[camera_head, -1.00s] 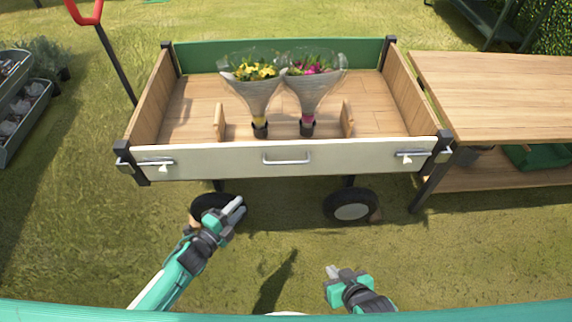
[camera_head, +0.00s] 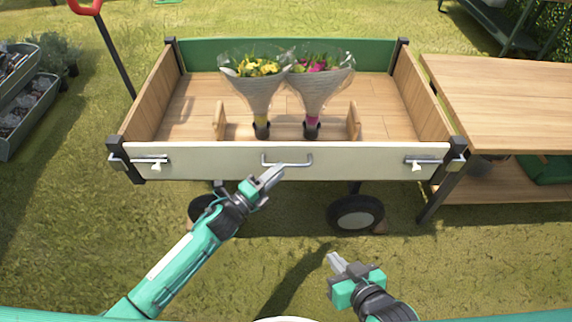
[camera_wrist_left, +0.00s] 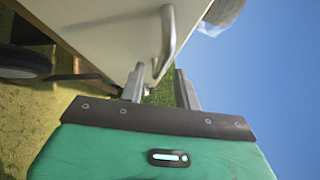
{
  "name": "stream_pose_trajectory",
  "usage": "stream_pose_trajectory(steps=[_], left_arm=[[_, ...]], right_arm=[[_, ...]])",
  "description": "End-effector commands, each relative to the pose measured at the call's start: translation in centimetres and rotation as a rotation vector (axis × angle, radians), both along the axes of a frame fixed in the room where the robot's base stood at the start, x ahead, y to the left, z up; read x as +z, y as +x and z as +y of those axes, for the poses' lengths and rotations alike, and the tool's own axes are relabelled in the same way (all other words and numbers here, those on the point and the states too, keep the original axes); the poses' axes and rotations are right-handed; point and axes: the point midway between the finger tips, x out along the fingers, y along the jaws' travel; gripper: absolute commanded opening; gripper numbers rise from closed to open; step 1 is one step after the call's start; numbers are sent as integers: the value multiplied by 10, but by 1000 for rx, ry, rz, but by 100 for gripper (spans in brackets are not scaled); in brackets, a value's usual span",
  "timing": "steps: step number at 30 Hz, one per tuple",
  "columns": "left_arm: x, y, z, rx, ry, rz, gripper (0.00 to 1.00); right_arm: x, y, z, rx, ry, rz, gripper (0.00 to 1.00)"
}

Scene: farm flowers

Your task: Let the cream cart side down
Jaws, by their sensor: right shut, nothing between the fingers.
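The cream cart side (camera_head: 230,155) stands upright along the front of the wooden cart. A silver handle (camera_head: 287,162) is at its middle. Silver latches sit at its left end (camera_head: 150,160) and right end (camera_head: 425,160). My left gripper (camera_head: 271,176) is in front of the panel, just below and left of the handle. In the left wrist view its fingers (camera_wrist_left: 160,88) are apart, with the handle (camera_wrist_left: 167,45) just beyond the tips and near the gap; I cannot tell whether they touch. My right gripper (camera_head: 335,262) is shut and empty, low in front of the cart.
Two wrapped bouquets, yellow (camera_head: 258,85) and pink (camera_head: 318,85), stand in the cart bed near its front. A wooden table (camera_head: 510,100) is close on the right. Plant trays (camera_head: 25,100) are at far left. Grass in front of the cart is free.

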Motion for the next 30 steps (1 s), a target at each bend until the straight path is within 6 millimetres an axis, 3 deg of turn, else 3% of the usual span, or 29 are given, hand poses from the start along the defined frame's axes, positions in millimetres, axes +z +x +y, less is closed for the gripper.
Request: stream_pose_trajectory(steps=[8, 19, 24, 30], left_arm=[[5, 25, -25, 0, -1, 1, 32], [5, 28, -29, 0, -1, 1, 32], [5, 28, -29, 0, -1, 1, 1], [5, 28, -29, 0, -1, 1, 0]], right_arm=[[0, 1, 4, 1, 18, -29, 0], [-1, 0, 8, 5, 27, -34, 0], [-1, 0, 7, 6, 26, -34, 0], [0, 0, 7, 5, 26, -36, 0]])
